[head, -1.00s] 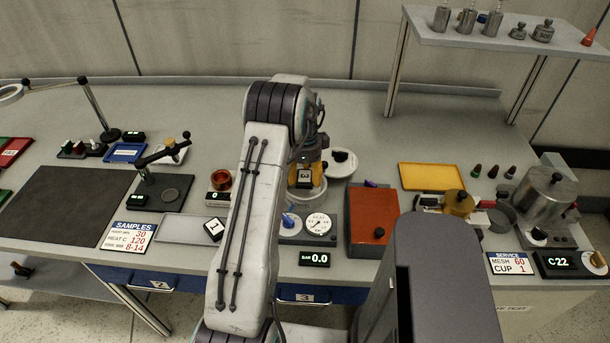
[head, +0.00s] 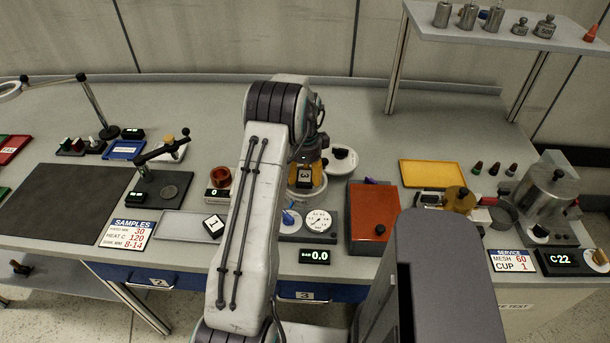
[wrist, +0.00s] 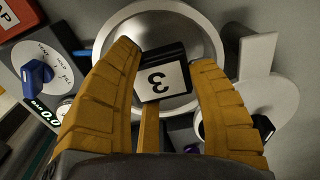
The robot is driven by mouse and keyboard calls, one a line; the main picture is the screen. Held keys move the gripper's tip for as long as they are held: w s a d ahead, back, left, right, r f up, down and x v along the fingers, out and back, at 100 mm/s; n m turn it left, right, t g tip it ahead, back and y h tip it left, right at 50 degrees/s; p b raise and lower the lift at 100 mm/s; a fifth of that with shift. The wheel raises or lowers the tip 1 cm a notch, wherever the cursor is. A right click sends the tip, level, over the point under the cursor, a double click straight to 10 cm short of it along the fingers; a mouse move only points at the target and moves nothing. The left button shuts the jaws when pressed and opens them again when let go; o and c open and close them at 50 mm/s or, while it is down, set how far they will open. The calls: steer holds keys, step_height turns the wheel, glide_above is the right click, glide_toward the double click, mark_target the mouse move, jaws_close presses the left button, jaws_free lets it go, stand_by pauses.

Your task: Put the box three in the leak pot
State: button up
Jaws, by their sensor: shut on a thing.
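Box three, a small black block with a white label reading 3 (head: 304,179), is held between the yellow fingers of my gripper (head: 306,176). In the wrist view both fingers (wrist: 165,68) flank the box (wrist: 163,82), and its label faces the camera. The leak pot is the round pale vessel (head: 318,193) under the gripper. In the wrist view its wide ring-shaped rim (wrist: 211,40) surrounds the box. The box appears over or inside the pot's mouth; its exact height is unclear.
A round white lid with a black knob (head: 341,158) lies behind the pot. A gauge panel with a blue knob (head: 290,218) is in front. A red box (head: 375,222) stands close on the right.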

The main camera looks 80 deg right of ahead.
mark_target(305, 175)
steer(key=shift+f+b, duration=1.35)
steer(key=shift+f, duration=0.25)
stand_by(1.6)
steer(key=o, duration=1.2)
steer(key=shift+o, duration=0.2)
steer(key=shift+r, duration=0.1)
steer(key=shift+d+r+p, duration=0.2)
steer(key=shift+r+p, duration=0.8)
steer(key=shift+r, duration=0.55)
steer(key=shift+o, duration=0.3)
steer(key=shift+a+r+p, duration=0.2)
steer(key=shift+r+p, duration=1.35)
steer(key=shift+r, duration=0.8)
